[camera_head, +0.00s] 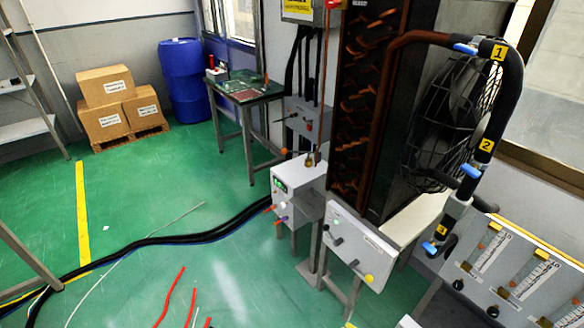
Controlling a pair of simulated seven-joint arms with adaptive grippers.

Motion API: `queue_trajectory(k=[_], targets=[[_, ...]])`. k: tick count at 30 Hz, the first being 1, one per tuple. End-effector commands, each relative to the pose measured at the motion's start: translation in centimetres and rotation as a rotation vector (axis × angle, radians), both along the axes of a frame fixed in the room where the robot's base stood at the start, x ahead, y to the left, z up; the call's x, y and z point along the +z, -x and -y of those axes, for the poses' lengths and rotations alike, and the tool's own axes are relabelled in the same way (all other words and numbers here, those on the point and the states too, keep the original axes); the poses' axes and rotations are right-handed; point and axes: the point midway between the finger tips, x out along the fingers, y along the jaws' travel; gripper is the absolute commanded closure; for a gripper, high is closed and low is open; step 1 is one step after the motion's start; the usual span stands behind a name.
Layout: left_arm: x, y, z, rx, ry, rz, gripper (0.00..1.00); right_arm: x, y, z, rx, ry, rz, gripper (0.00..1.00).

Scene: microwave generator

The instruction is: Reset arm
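Neither my left nor my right gripper shows in the head view, and I see no arm that I can be sure is mine. The task names no object. The nearest equipment is a grey control box (345,245) with knobs and a yellow button, a smaller white box (297,187) with a green display, and a flow-meter panel (520,270) at the lower right. A black pipe (507,95) with blue-handled valves tagged 1, 2 and 3 stands above that panel.
A large fan (455,120) sits behind the pipe. Black cables (190,238) and red wires (170,297) cross the green floor. A workbench (243,88), blue barrel (187,80) and stacked cartons (103,88) stand at the back. The floor at left centre is mostly clear.

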Motion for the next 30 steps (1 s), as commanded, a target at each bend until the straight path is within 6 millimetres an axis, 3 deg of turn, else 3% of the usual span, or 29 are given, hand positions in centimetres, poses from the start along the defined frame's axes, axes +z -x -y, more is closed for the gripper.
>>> queue_trajectory(k=[3, 9, 13, 18, 24, 27, 30], targets=[[0.0, 0.0, 0.0, 0.000, 0.000, 0.000, 0.56, -5.2, 5.9, 0.1, -0.096, -0.153, -0.203, 1.00], [0.0, 0.0, 0.0, 0.000, 0.000, 0.000, 0.56, -11.8, 17.1, 0.6, -0.269, -0.310, -0.505, 1.00], [0.0, 0.0, 0.0, 0.000, 0.000, 0.000, 0.56, -14.6, 24.9, 1.3, -0.363, -0.347, -0.671, 1.00], [0.0, 0.0, 0.0, 0.000, 0.000, 0.000, 0.56, -16.7, 34.0, 2.4, -0.419, -0.329, -0.832, 1.00], [0.0, 0.0, 0.0, 0.000, 0.000, 0.000, 0.56, -17.3, 41.1, 3.7, -0.403, -0.284, -0.921, 1.00], [0.0, 0.0, 0.0, 0.000, 0.000, 0.000, 0.56, -17.4, 43.0, 4.1, -0.398, -0.271, -0.940, 0.96], [0.0, 0.0, 0.0, 0.000, 0.000, 0.000, 0.56, -17.4, 44.0, 4.3, -0.399, -0.266, -0.949, 1.00]])
